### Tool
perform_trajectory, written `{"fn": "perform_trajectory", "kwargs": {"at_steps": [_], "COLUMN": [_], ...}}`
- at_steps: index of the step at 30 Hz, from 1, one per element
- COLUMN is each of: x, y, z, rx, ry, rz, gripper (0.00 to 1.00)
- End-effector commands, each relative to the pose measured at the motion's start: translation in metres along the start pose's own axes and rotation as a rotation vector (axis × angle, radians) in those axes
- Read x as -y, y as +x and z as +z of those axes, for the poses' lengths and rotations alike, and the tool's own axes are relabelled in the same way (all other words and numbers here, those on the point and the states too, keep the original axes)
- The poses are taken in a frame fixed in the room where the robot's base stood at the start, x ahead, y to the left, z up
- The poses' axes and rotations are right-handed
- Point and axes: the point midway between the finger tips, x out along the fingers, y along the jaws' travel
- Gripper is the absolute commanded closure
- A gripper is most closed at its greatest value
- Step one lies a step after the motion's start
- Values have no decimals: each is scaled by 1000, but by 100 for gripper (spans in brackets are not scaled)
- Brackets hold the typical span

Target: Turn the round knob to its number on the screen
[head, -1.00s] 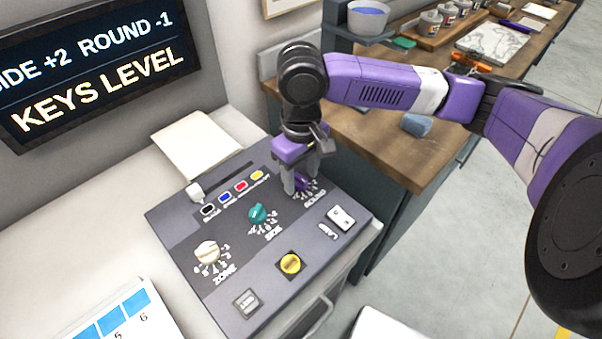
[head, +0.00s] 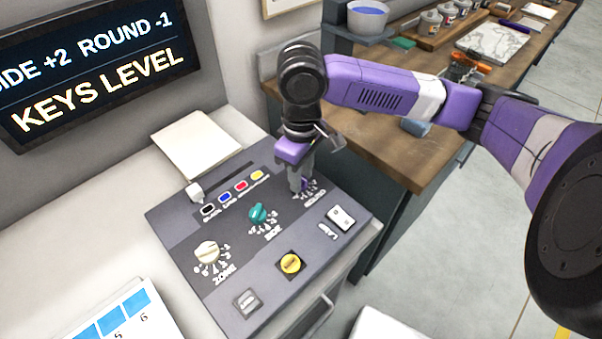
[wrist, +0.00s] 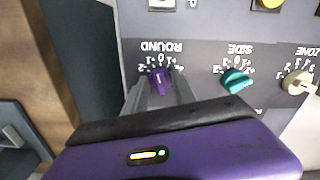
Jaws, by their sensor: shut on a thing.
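The purple round knob (wrist: 161,82) sits between my gripper's fingers in the wrist view, under the label ROUND and a ring of numbers. My gripper (head: 301,190) is shut on this knob at the panel's upper right. In the head view the fingers hide most of the knob (head: 304,184). The screen (head: 95,72) at the upper left reads "ROUND -1", a cut-off "IDE +2" and "KEYS LEVEL". I cannot clearly tell which number the knob's mark points to.
The grey panel (head: 180,235) also bears a teal SIDE knob (head: 258,214), a cream ZONE knob (head: 207,252), a yellow button (head: 290,263), a white switch (head: 341,217) and a row of coloured keys (head: 225,197). A wooden bench (head: 375,135) stands behind on the right.

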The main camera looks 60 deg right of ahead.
Motion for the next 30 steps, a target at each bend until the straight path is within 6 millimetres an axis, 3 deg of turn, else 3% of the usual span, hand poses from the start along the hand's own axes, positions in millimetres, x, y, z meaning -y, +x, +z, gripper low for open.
{"fn": "perform_trajectory", "kwargs": {"at_steps": [13,30], "x": [-1,-1], "y": [0,-1], "z": [0,0], "rx": [-2,-1], "ry": [-239,-278], "rz": [0,1], "gripper": [100,100]}}
